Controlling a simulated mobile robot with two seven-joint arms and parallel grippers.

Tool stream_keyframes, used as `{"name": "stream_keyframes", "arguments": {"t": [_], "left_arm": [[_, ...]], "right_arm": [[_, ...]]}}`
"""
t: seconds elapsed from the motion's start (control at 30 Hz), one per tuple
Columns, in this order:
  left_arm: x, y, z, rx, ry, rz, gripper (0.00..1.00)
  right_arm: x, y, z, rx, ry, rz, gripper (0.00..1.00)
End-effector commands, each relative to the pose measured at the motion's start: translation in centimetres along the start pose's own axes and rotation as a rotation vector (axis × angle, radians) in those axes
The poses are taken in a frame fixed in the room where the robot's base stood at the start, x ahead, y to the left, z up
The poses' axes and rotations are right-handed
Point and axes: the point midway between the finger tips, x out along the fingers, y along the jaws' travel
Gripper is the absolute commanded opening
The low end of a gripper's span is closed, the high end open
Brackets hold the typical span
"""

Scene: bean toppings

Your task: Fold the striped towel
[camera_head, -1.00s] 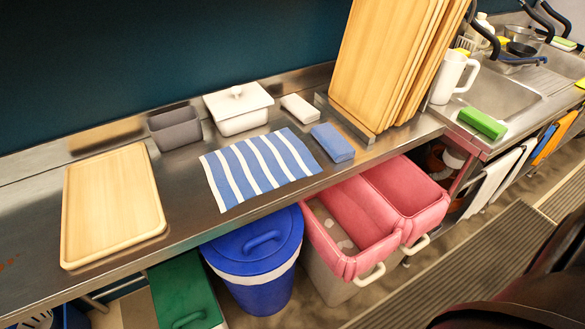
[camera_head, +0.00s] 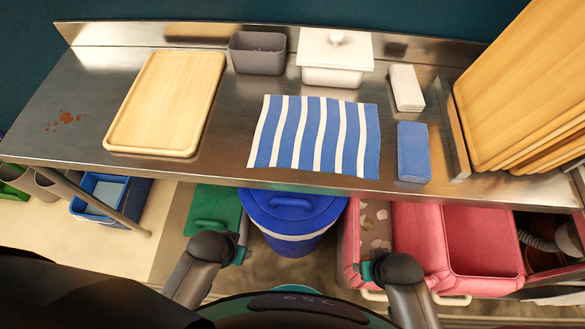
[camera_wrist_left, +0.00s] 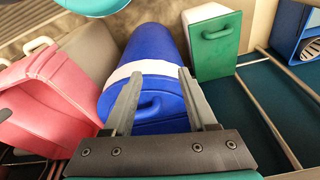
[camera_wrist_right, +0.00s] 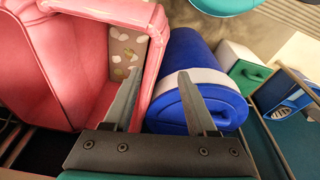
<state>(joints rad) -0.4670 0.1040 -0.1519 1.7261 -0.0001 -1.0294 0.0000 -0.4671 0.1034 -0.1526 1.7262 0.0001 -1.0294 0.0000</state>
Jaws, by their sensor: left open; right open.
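The blue-and-white striped towel (camera_head: 314,135) lies flat and spread out on the steel counter, near its front edge. My left gripper (camera_wrist_left: 158,88) is open and empty in the left wrist view. My right gripper (camera_wrist_right: 158,90) is open and empty in the right wrist view. Both arms show low in the head view, in front of the counter and apart from the towel. The towel is not seen in either wrist view.
A wooden board (camera_head: 166,104) lies left of the towel. Trays (camera_head: 530,85) lean farther right.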

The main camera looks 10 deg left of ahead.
Motion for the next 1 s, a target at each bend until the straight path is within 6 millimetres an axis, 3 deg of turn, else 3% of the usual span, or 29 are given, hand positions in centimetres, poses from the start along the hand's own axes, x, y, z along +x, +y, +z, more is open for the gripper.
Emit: {"name": "stream_keyframes", "arguments": {"t": [0.1,0.37,0.5,0.7,1.0], "left_arm": [[-4.3,-0.2,-2.2,-0.003,0.027,-0.002,0.57],[-11.8,0.2,-5.5,0.006,0.074,0.015,0.57],[-16.2,2.0,-8.7,0.061,0.125,0.073,0.57],[-18.0,5.6,-12.3,0.189,0.149,0.178,0.57],[-18.2,8.9,-17.0,0.419,0.097,0.257,0.57]], "right_arm": [[-4.3,0.2,-2.2,0.003,0.027,0.003,0.57],[-11.7,0.2,-5.1,-0.003,0.063,-0.005,0.57],[-15.9,-0.8,-7.4,-0.044,0.088,-0.041,0.57],[-17.1,-2.7,-10.3,-0.142,0.079,-0.107,0.57],[-16.9,-4.5,-15.3,-0.329,0.021,-0.164,0.57]]}}
